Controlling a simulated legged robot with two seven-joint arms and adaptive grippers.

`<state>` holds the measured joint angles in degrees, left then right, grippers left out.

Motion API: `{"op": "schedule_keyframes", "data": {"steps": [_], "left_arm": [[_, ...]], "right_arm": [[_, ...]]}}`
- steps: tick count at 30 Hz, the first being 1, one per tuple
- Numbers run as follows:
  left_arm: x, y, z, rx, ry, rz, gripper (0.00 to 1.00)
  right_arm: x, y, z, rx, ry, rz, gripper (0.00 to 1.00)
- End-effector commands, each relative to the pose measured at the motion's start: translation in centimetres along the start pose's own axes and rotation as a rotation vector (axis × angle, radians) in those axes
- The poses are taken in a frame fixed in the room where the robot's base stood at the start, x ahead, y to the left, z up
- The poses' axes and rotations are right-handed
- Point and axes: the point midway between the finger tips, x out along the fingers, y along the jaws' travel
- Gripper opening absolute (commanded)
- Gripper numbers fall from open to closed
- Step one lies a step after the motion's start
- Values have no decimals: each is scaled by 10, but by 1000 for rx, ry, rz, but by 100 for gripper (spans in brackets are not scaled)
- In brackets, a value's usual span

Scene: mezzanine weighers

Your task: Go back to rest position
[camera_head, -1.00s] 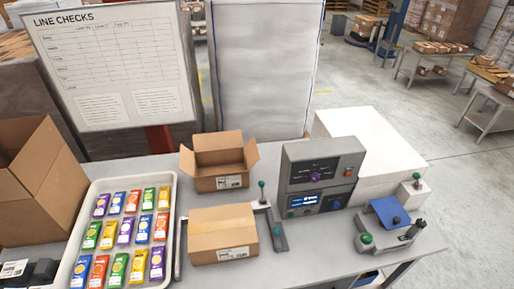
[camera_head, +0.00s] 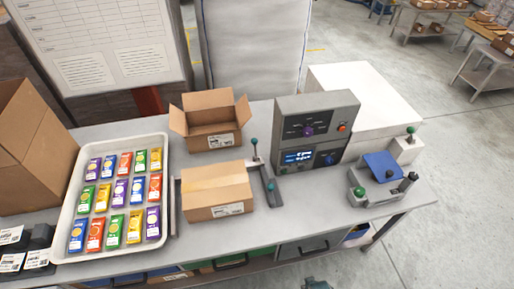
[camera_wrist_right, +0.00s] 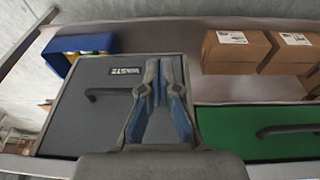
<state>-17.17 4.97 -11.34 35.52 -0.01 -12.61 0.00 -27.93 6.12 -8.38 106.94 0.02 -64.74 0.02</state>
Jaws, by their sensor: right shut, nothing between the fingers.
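My right gripper (camera_wrist_right: 160,75) is shut and empty in the right wrist view, its two blue-padded fingers close together. It is in front of a grey drawer front (camera_wrist_right: 84,112) marked WASTE, with a dark handle. A small part of what looks like my right arm or gripper shows at the bottom edge of the head view. My left gripper is in neither view. The worktable (camera_head: 300,215) carries a closed carton (camera_head: 216,190), an open carton (camera_head: 210,122) and a white tray (camera_head: 165,225) of several coloured packets.
A grey control box (camera_head: 318,130) and a small device with a blue plate (camera_head: 382,165) stand on the table's right. The wrist view shows a green drawer (camera_wrist_right: 240,145), a blue bin (camera_wrist_right: 80,44) and brown boxes (camera_wrist_right: 235,55).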

Motion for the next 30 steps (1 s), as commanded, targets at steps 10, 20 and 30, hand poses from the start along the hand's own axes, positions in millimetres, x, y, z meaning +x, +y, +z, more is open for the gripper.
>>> {"op": "schedule_keyframes", "data": {"steps": [10, 20, 30], "left_arm": [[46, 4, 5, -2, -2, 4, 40], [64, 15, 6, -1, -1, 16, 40], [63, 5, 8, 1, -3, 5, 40]], "right_arm": [[202, -8, 159, -20, -103, -12, 0], [248, -11, 267, -33, -149, -14, 0], [248, -10, 274, -34, -151, -15, 0]]}}
